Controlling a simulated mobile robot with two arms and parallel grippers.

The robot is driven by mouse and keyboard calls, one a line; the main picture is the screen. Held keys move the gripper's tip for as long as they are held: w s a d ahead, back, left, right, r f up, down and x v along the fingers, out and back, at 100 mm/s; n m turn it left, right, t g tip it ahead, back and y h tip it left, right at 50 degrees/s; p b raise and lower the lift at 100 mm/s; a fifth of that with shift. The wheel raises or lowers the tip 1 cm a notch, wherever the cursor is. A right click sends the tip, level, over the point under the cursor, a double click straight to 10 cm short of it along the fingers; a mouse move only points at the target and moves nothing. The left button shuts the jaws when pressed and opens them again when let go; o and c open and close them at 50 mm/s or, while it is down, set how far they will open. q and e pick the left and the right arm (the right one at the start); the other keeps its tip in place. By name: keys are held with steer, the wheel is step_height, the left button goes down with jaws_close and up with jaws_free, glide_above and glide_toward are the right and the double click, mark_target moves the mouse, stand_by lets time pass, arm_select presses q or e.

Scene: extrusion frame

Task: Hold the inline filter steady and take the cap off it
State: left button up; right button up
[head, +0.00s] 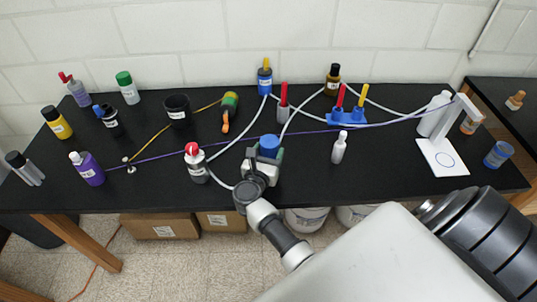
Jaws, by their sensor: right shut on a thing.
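A blue cap (269,143) sits on top of a pale body at the front middle of the bench. This looks like the inline filter, with pale tubes running towards it. My right gripper (262,168) is at the body, just below the cap, and is shut on it. The gripper and wrist hide most of the body and its lower end. The cap looks seated and upright. My left gripper is not in view.
A red-capped bottle (197,165) stands close left, a small white bottle (339,148) to the right. A blue block (345,117) with red and yellow pieces stands behind. Tubes and a purple cord (310,132) cross the black bench (400,160). Several bottles stand at left.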

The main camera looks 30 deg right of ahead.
mark_target(270, 144)
step_height(270, 144, up, 4)
steer(key=shift+f+p, duration=0.2)
steer(key=shift+p, duration=0.9)
steer(key=shift+s+r+p, duration=0.2)
steer(key=shift+r+p, duration=0.1)
steer(key=shift+r, duration=0.05)
steer(key=s+d+r+p, duration=0.2)
steer(key=s+r+p, duration=0.4)
steer(key=s, duration=0.5)
steer(key=shift+r+p, duration=0.2)
steer(key=shift+p, duration=0.25)
steer(key=o, duration=0.6)
steer(key=c, duration=0.7)
steer(key=shift+o, duration=0.2)
